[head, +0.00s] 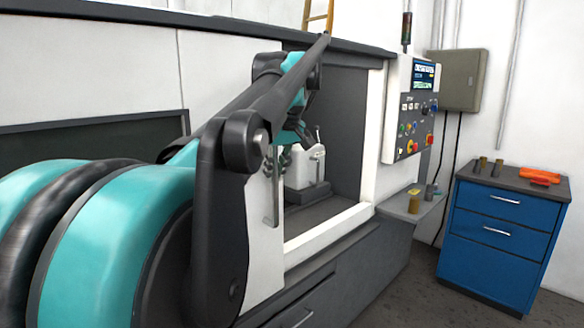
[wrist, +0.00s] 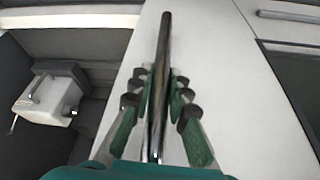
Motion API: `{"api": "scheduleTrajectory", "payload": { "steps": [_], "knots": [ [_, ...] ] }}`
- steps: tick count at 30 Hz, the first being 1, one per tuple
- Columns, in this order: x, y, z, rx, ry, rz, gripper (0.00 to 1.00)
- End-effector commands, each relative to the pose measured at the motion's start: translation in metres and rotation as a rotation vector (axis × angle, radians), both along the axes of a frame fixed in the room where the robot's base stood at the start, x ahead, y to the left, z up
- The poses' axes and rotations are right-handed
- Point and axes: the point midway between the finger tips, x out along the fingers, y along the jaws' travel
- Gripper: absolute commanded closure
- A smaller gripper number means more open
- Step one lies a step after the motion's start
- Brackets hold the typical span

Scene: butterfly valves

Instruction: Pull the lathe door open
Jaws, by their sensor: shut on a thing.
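The lathe door (head: 262,262) is a white panel with a dark window; it also shows in the wrist view (wrist: 225,85). Its handle (head: 273,205) is an upright metal bar, seen as a long dark rod in the wrist view (wrist: 166,50). My gripper (wrist: 165,82) is shut on the handle, with dark-padded fingers on both sides of the bar. In the head view my gripper (head: 277,160) is partly hidden by my own arm. The doorway is open to the right of the door, showing the dark lathe interior (head: 345,130).
A white block-like fixture (head: 305,168) stands inside the lathe. A control panel (head: 412,110) is right of the doorway, with a grey wall box (head: 458,80) beyond. A blue drawer cabinet (head: 500,235) stands at the right. Floor (head: 405,290) is clear between cabinet and lathe.

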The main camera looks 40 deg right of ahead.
Motion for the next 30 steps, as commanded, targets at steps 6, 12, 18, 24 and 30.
{"api": "scheduleTrajectory", "payload": {
  "steps": [6,12,18,24,30],
  "knots": [
    [-0.004,0.037,0.000,-0.001,0.000,0.003,1.00],
    [-0.005,0.050,0.000,-0.002,0.001,0.000,1.00],
    [-0.005,0.053,0.000,-0.002,0.000,-0.001,1.00],
    [-0.005,0.053,0.001,-0.001,0.000,0.000,1.00],
    [-0.005,0.052,0.000,-0.002,0.000,-0.001,0.62]
  ]
}}
